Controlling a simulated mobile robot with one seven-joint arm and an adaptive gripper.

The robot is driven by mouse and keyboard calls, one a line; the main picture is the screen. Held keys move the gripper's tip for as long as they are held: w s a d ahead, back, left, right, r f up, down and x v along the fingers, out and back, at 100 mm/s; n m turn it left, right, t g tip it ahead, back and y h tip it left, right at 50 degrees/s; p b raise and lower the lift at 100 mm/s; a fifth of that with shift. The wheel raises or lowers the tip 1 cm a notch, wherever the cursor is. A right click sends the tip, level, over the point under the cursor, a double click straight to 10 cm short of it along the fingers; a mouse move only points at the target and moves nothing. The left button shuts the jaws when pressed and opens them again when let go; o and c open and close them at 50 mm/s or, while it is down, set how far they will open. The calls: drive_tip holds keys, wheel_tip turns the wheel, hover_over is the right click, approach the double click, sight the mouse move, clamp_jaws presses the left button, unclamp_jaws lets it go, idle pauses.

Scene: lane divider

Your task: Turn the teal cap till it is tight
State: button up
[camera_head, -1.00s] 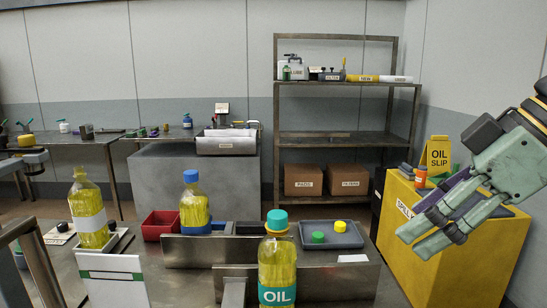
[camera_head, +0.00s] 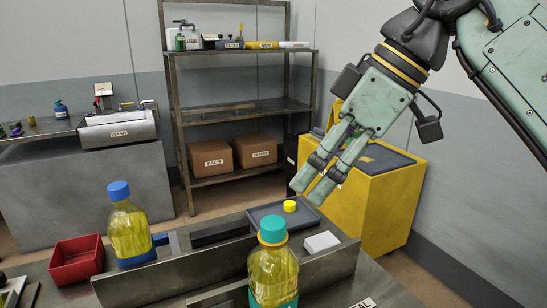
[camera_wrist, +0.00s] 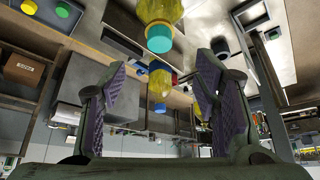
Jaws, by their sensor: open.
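The teal cap (camera_head: 273,229) sits on the neck of a clear bottle of yellow oil (camera_head: 273,275) that stands upright at the front of the bench. How tight the cap is cannot be told. In the wrist view the teal cap (camera_wrist: 159,39) shows upside down near the top, beyond my fingers. My gripper (camera_head: 308,188) is open and empty, above and to the right of the cap, pointing down and left. It touches nothing. In the wrist view my gripper (camera_wrist: 165,100) shows its two purple-padded fingers spread wide.
A metal divider (camera_head: 215,265) stands upright behind the oil bottle. A blue-capped bottle (camera_head: 129,230), a red bin (camera_head: 76,263) and a grey tray (camera_head: 265,213) with a yellow cap (camera_head: 290,206) are beyond it. A white block (camera_head: 321,242) is right of the teal cap.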

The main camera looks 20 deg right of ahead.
sight(276, 222)
drive_tip(key=b+x, duration=0.1)
drive_tip(key=x, duration=0.8)
drive_tip(key=shift+w+a+f, duration=0.15)
drive_tip(key=shift+a+f, duration=0.05)
drive_tip(key=shift+b+x, duration=0.65)
drive_tip(key=shift+x, duration=0.1)
drive_tip(key=shift+r, duration=0.1)
drive_tip(key=shift+c, duration=0.5)
drive_tip(key=c, duration=1.1)
drive_tip(key=shift+f+m+b, duration=0.2)
drive_tip(key=shift+m+b, duration=0.3)
drive_tip(key=o, duration=0.7)
drive_tip(key=shift+r, duration=0.25)
drive_tip(key=o, duration=0.5)
